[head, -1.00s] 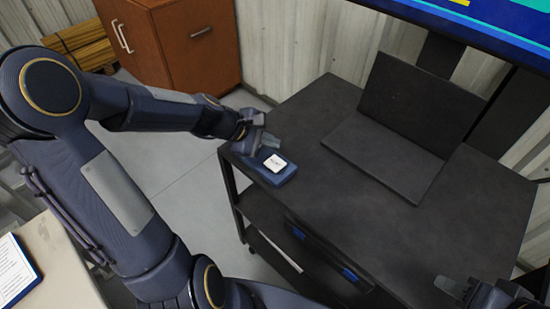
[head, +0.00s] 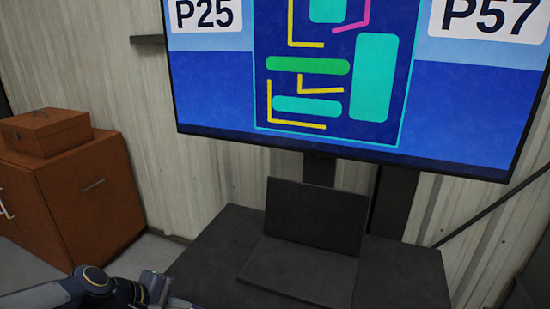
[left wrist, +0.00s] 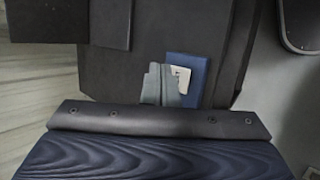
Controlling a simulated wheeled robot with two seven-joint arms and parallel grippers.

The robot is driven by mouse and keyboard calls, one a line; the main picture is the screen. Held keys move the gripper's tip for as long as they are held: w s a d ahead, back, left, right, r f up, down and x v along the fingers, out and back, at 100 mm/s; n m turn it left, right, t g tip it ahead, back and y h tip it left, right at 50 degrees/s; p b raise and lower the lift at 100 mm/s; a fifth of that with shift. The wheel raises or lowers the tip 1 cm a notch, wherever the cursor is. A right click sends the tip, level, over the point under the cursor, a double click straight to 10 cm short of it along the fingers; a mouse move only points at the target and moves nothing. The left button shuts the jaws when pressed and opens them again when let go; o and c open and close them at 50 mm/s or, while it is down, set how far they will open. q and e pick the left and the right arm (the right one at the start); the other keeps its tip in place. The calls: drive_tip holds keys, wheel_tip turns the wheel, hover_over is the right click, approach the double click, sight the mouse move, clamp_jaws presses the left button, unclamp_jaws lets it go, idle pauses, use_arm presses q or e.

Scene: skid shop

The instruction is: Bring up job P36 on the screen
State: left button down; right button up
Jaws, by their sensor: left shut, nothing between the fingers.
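The large screen (head: 460,110) on the wall shows a central drawing of green, teal, yellow and magenta shapes on dark blue. A white label reading P25 (head: 205,13) is at its upper left and one reading P57 (head: 490,17) at its upper right. The screen's top is cut off. A blue block (left wrist: 200,62) with a white key (left wrist: 181,78) lies at the table's edge in the left wrist view. My left gripper (left wrist: 160,84) is shut and empty, just beside the key and partly overlapping the block; I cannot tell whether they touch. My right gripper is out of view.
The dark table (head: 215,255) carries a black angled stand (head: 315,220) below the screen. A brown cabinet (head: 75,205) with a wooden box (head: 45,130) on top stands at the left.

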use_arm(q)
drive_tip(key=s+r+m+y, duration=0.2)
drive_tip(key=s+m, duration=0.9)
drive_tip(key=s, duration=0.6)
drive_tip(key=shift+d+r+m, duration=0.3)
drive_tip(key=shift+d, duration=0.1)
drive_tip(key=shift+s, duration=0.1)
idle(1.6)
drive_tip(key=w+r+n+h+p, duration=0.2)
drive_tip(key=w+n+h+p, duration=0.15)
drive_tip(key=w+n, duration=1.05)
drive_tip(key=w+a+f+n+y+p, duration=0.1)
drive_tip(key=w+a+f+n, duration=0.1)
drive_tip(key=w+f, duration=0.3)
drive_tip(key=w+a, duration=0.1)
drive_tip(key=w, duration=0.2)
drive_tip(key=shift+w+n+t, duration=0.35)
drive_tip(key=shift+n+t, duration=0.05)
